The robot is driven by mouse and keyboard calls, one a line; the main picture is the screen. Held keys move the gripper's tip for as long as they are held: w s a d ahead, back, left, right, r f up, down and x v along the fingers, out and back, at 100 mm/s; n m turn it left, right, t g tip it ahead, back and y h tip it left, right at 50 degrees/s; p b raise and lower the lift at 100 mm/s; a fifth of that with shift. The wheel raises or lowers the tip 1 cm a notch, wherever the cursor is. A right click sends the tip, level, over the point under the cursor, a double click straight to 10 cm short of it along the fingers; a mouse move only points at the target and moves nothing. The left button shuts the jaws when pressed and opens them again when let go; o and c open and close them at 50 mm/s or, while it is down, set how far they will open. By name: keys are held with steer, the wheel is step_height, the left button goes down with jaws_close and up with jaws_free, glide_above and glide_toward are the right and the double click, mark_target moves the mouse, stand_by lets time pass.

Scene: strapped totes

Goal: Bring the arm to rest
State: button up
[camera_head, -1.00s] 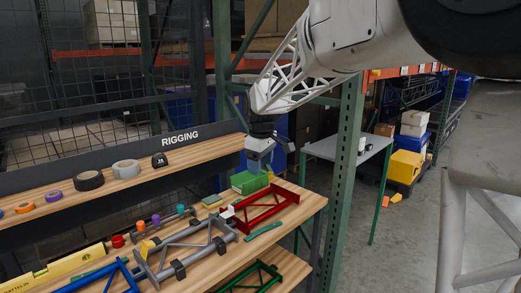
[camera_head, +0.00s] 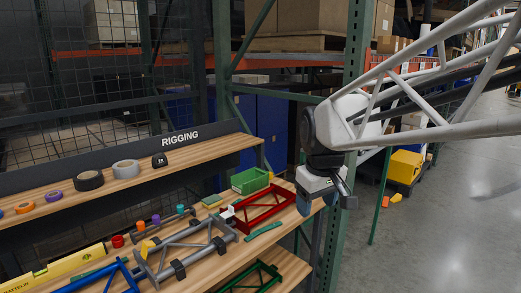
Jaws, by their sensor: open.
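My gripper (camera_head: 322,198) hangs at the end of my white lattice arm, right of centre in the head view. It is beside the right end of the wooden workbench, close to the green rack post. Its fingers point down and look open, with nothing seen between them. The red frame (camera_head: 264,208) on the bench is to its left, and I see no contact between them.
The bench (camera_head: 212,264) holds a green bin (camera_head: 250,181), a grey frame (camera_head: 186,250), a yellow level (camera_head: 52,270) and a blue frame (camera_head: 100,280). Tape rolls lie on the RIGGING shelf (camera_head: 130,182). A green post (camera_head: 340,225) stands close by; open floor (camera_head: 450,215) lies right.

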steer(key=s+d+f+m, duration=0.3)
steer(key=s+f, duration=0.1)
steer(key=s, duration=0.6)
steer(key=s+d+f+m, duration=0.2)
steer(key=s+d+f, duration=0.1)
steer(key=s, duration=0.7)
steer(key=shift+s+f+m+t, duration=0.3)
steer(key=shift+s+f+m, duration=0.1)
steer(key=shift+f, duration=0.2)
